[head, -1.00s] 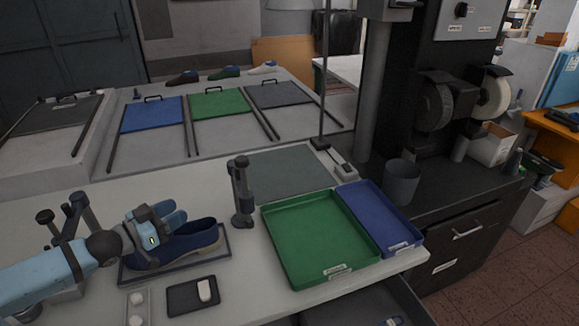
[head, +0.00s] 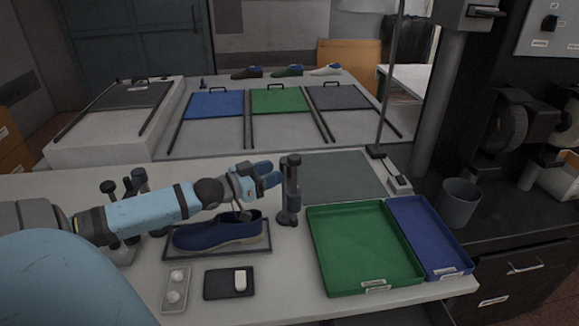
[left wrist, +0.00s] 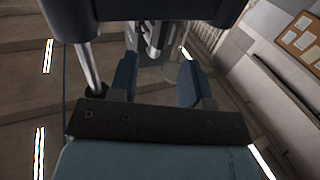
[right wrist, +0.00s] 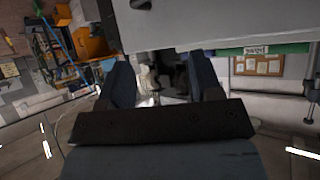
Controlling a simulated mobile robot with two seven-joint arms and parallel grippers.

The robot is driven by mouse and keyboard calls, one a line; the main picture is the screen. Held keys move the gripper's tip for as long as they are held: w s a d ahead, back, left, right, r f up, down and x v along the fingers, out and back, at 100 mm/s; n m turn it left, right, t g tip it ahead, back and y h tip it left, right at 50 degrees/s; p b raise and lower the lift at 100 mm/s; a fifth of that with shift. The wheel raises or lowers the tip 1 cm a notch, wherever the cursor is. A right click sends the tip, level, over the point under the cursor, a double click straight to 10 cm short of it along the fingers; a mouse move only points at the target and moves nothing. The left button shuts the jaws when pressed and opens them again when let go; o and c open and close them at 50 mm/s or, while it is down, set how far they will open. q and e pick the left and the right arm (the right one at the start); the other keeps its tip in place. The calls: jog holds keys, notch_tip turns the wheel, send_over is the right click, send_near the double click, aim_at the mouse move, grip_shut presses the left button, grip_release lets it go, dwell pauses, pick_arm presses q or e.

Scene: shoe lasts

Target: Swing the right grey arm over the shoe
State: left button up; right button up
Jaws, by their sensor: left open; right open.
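A blue shoe (head: 215,232) lies on a dark tray (head: 178,254) on the pale table. The right grey arm (head: 290,188) is an upright dark post at the shoe's right end; it is not over the shoe. The left grey arm (head: 132,187) stands at the shoe's left, partly behind my arm. My left gripper (head: 270,175) is open above the shoe's right end, with its blue fingers close beside the post; I cannot tell if they touch it. Its fingers show apart in the left wrist view (left wrist: 158,88). My right gripper (right wrist: 163,85) is open and seems empty.
A green tray (head: 316,262) and a blue tray (head: 452,247) lie right of the post. In front of the shoe are a small black tray (head: 214,290) with a white block and a pale holder (head: 176,289). A grey mat (head: 345,178) lies behind.

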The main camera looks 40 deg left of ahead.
aim_at(287, 167)
pick_arm(q)
jog(key=shift+x, duration=2.95)
jog(key=shift+s, duration=0.1)
jog(key=shift+c, duration=0.3)
grip_shut()
